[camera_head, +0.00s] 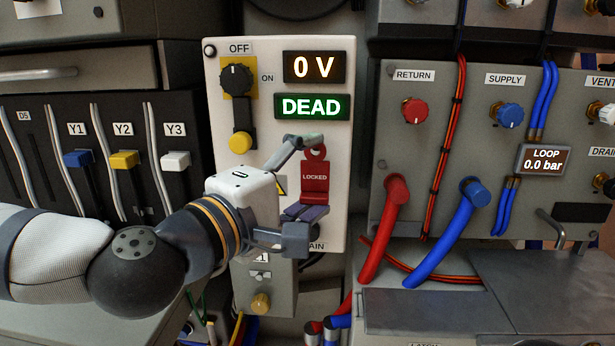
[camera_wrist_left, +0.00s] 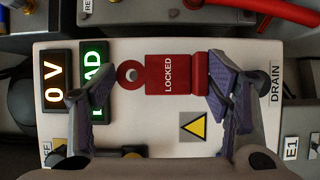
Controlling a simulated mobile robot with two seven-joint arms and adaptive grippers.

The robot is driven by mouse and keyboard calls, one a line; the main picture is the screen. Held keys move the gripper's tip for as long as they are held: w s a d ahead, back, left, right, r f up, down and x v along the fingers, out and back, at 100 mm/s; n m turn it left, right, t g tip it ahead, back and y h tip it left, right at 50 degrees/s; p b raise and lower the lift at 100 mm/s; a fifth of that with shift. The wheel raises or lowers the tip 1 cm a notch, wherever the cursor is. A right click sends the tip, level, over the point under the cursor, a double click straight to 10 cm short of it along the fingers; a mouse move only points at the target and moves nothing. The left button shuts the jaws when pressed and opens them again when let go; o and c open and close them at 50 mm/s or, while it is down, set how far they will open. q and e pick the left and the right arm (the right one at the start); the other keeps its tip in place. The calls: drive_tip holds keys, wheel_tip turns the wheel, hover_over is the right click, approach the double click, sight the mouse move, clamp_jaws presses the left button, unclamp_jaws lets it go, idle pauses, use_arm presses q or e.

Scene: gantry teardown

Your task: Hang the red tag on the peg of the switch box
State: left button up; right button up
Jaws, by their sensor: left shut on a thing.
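The red tag (camera_head: 315,180), marked LOCKED, is upright with its ring at the top, in front of the pale switch box panel (camera_head: 335,220). My left gripper (camera_head: 311,176) has one finger above the ring and the other at the tag's lower end, and is shut on the tag. In the left wrist view the tag (camera_wrist_left: 168,74) lies between the purple finger pads of the gripper (camera_wrist_left: 158,86). A small grey round spot shows inside the ring; I cannot tell whether the peg passes through it. My right gripper is not in view.
The switch box has a black OFF/ON knob (camera_head: 236,79), a lit 0 V display (camera_head: 315,67) and a green DEAD display (camera_head: 312,106). Red (camera_head: 381,228) and blue (camera_head: 446,238) hoses stand out at the right. Breaker levers (camera_head: 125,161) line the left.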

use_arm(q)
drive_tip(key=shift+w, duration=0.1)
drive_tip(key=shift+w+d, duration=0.1)
drive_tip(key=shift+w, duration=0.6)
drive_tip(key=shift+w, duration=0.15)
drive_tip(key=shift+w, duration=0.4)
drive_tip(key=o, duration=1.4)
